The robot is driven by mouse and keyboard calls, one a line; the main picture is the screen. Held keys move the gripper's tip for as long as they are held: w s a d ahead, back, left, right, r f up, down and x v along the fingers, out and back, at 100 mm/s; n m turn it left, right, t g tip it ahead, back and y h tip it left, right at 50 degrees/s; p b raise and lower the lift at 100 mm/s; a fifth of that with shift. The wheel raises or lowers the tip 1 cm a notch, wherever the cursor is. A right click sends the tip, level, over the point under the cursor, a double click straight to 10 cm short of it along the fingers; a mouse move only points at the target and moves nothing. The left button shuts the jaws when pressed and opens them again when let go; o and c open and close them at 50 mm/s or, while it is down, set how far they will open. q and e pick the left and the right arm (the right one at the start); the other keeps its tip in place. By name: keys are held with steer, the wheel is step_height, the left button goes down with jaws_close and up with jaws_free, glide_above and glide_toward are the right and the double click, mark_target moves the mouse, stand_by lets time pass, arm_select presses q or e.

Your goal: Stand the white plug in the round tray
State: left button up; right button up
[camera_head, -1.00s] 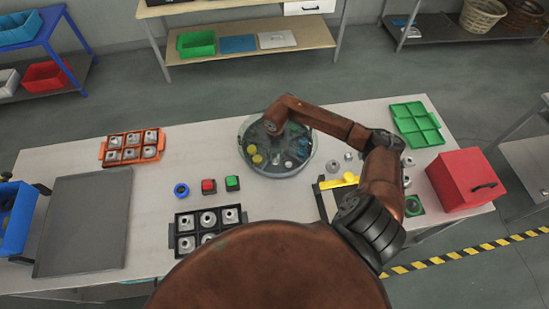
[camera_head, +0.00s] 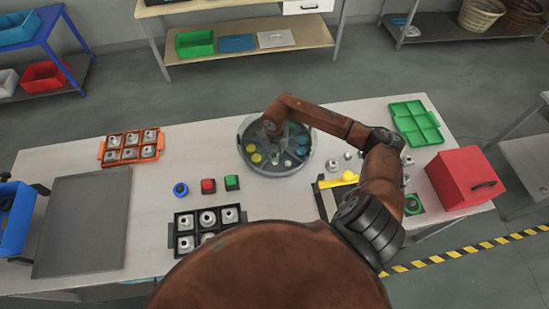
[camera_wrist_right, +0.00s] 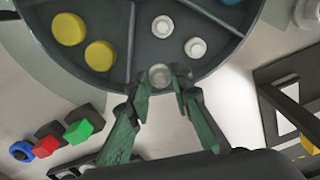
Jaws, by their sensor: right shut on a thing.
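The round tray (camera_head: 243,163) is a grey dish with dividers, on the middle of the table. In the right wrist view its wall (camera_wrist_right: 95,75) curves across the top. My right gripper (camera_wrist_right: 161,86) has its green fingers shut on a pale white plug (camera_wrist_right: 160,75). The plug shows near the tray's near edge, in line with the compartment holding two white plugs (camera_wrist_right: 178,36); whether it touches the floor, I cannot tell. Two yellow plugs (camera_wrist_right: 84,42) stand in the compartment to the left. In the head view my wrist hides the held plug. My left gripper is not in view.
A blue ring (camera_head: 180,189), a red button (camera_head: 208,185) and a green button (camera_head: 232,182) stand left of the tray. Loose metal parts (camera_head: 332,166) and a black-edged holder with a yellow piece (camera_head: 348,177) stand to its right. A black crate (camera_head: 175,230) is in front.

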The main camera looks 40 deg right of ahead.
steer(key=shift+f+b, duration=1.3)
steer(key=shift+f, duration=0.45)
stand_by(1.0)
steer(key=shift+f+b, duration=0.3)
steer(key=shift+b, duration=0.2)
stand_by(3.9)
steer(key=o, duration=0.8)
